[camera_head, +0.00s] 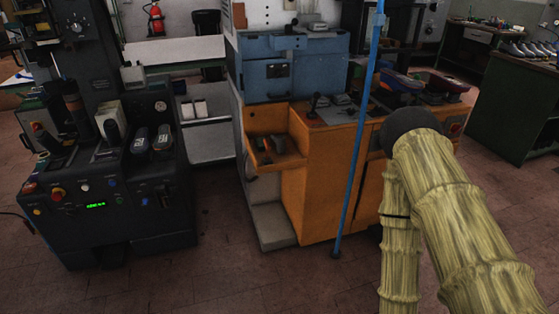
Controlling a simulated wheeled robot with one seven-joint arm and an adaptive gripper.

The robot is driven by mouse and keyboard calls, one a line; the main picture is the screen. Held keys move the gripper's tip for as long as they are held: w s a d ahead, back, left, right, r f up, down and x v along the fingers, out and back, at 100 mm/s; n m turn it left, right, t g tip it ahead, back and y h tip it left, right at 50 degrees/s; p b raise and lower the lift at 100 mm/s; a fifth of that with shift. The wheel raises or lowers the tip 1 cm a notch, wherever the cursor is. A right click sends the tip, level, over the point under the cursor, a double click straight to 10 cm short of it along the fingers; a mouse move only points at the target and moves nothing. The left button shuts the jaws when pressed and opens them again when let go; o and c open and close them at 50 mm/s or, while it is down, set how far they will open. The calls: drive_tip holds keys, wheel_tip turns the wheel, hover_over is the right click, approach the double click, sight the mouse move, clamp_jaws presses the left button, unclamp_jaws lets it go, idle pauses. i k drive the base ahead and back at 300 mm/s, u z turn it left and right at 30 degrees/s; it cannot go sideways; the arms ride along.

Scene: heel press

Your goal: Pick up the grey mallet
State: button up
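I cannot make out a grey mallet for certain. Small dark items (277,145), too small to identify, lie in the open orange compartment (262,163) at the front of the orange and blue machine (325,175). My arm, in a yellowish ribbed sleeve, fills the lower right of the head view and hides part of the machine's right side. My gripper is not in view.
A black control machine (110,215) with knobs and a green display stands at left. A thin blue pole (352,165) rises before the orange machine. A dark green workbench (510,115) stands at right. Brown tiled floor (230,270) is open between the machines.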

sight(281, 141)
drive_tip(key=z, duration=1.1)
drive_tip(key=k, duration=0.1)
drive_tip(key=u, duration=2.1)
drive_tip(key=i, duration=0.9)
drive_tip(key=z, duration=0.3)
drive_tip(key=i, duration=0.85)
drive_tip(key=z, duration=0.75)
